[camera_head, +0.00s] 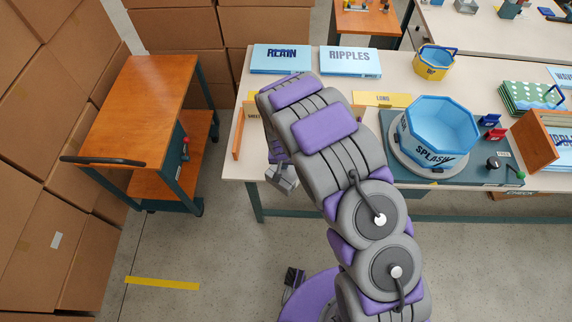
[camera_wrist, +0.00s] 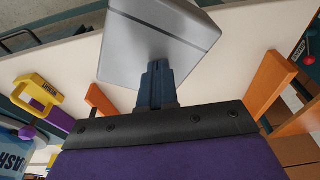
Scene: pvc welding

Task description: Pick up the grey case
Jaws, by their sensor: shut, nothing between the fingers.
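The grey case (camera_wrist: 150,45) shows in the wrist view as a smooth, tilted grey block with a lighter side face, above and behind my fingertips. My gripper (camera_wrist: 157,68) has its dark blue fingers together with nothing between them. The fingertips overlap the lower part of the case in the picture; I cannot tell whether they touch it.
Orange upright pieces (camera_wrist: 272,82) (camera_wrist: 100,100) stand on both sides of my fingers. On the table (camera_head: 232,160) are a light blue SPLASH tub (camera_head: 436,125), a yellow-and-blue bucket (camera_head: 434,64) and blue PLAIN and RIPPLES items (camera_head: 350,62). An orange-topped cart (camera_head: 140,110) stands left, with free floor between.

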